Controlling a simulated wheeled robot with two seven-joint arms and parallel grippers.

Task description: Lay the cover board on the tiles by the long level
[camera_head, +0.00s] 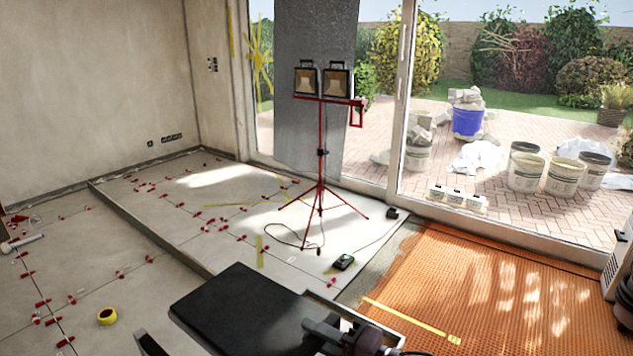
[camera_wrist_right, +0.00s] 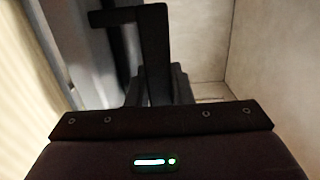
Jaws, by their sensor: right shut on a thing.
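A dark flat slab, which I take to be the cover board (camera_head: 238,304), shows at the bottom middle of the head view, above the floor. My right gripper (camera_head: 314,326) is at its near right edge, shut on it. In the right wrist view, the gripper's dark palm (camera_wrist_right: 165,122) fills the lower part. Dark bar shapes beyond it are hard to make out. Pale tiles (camera_head: 222,222) with red clips along the joints cover the floor beyond. I cannot pick out the long level for sure. A thin yellow strip (camera_head: 410,321) lies at the right. My left gripper is out of view.
Twin work lamps on a red tripod (camera_head: 321,165) stand on the tiles, with a cable and a small dark box (camera_head: 344,262) near the feet. A yellow tape roll (camera_head: 107,316) lies at the left. An orange mat (camera_head: 510,290) covers the right. A grey panel (camera_head: 310,130) stands behind the lamps.

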